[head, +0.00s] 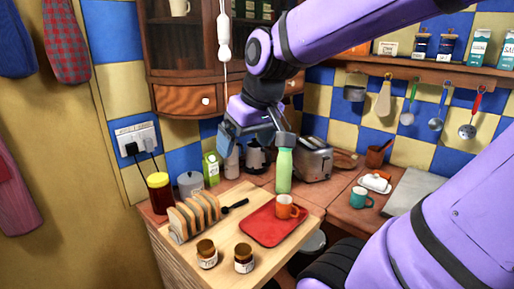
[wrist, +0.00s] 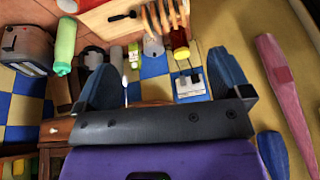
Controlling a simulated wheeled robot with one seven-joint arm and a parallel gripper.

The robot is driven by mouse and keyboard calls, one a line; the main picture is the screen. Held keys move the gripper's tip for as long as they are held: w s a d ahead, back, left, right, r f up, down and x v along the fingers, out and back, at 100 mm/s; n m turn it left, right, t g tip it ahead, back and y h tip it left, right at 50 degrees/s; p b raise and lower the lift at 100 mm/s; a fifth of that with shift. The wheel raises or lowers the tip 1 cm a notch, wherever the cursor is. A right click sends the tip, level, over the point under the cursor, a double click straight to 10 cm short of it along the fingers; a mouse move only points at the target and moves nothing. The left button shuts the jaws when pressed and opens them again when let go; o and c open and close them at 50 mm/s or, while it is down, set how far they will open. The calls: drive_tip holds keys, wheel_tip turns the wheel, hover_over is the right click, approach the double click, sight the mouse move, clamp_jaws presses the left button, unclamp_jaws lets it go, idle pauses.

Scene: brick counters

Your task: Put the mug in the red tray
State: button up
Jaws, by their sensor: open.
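An orange mug (head: 287,206) stands upright on the red tray (head: 262,230), near its back right corner. The red tray lies on the wooden board. In the wrist view, the orange mug (wrist: 68,5) and a strip of the red tray (wrist: 96,4) show at the top left edge. A teal mug (head: 361,198) stands on the counter to the right. My gripper (head: 257,146) is high above the counter, behind and above the tray, apart from both mugs. Its two fingers are spread with nothing between them, as the wrist view also shows (wrist: 166,78).
A green bottle (head: 284,170) stands behind the tray, close under my gripper. A toaster (head: 313,158) is right of it. A bread rack (head: 194,214), dark-handled utensil (head: 235,206) and two jars (head: 207,254) crowd the board's left and front. A butter dish (head: 375,183) sits near the teal mug.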

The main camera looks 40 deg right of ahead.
drive_tip(key=s+a+r+t, duration=0.1)
drive_tip(key=s+a, duration=0.2)
drive_tip(key=s, duration=0.4)
drive_tip(key=shift+s+a+r+n+h, duration=0.15)
drive_tip(key=shift+a+r+n+h, duration=0.15)
drive_tip(key=shift+a+r, duration=0.1)
